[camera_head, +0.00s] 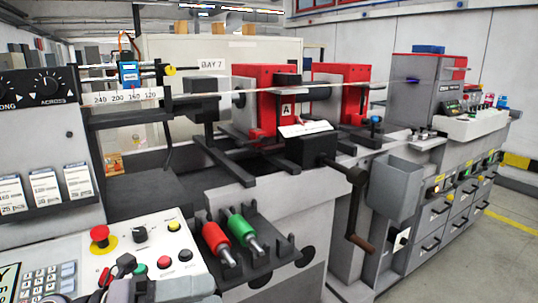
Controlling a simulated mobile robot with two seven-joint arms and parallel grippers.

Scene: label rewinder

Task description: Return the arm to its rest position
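Part of a dark gripper with small red parts, which I take for my left one (118,274), shows at the bottom left edge. It is in front of the control panel (185,277), close to its lower buttons. Its fingers are too small and too cut off to tell whether they are open or shut, and I see nothing clearly held. My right gripper is not in view. The label rewinder (290,190) fills the middle, with red-and-grey blocks, one marked A (284,108), and a crank handle (358,240) hanging at its front.
A red emergency button (100,234) stands up from the panel. A rack with a red roller (215,236) and a green roller (241,227) juts out beside it. A grey bin (396,187) and drawers (434,218) are at right. Free floor (505,230) lies beyond.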

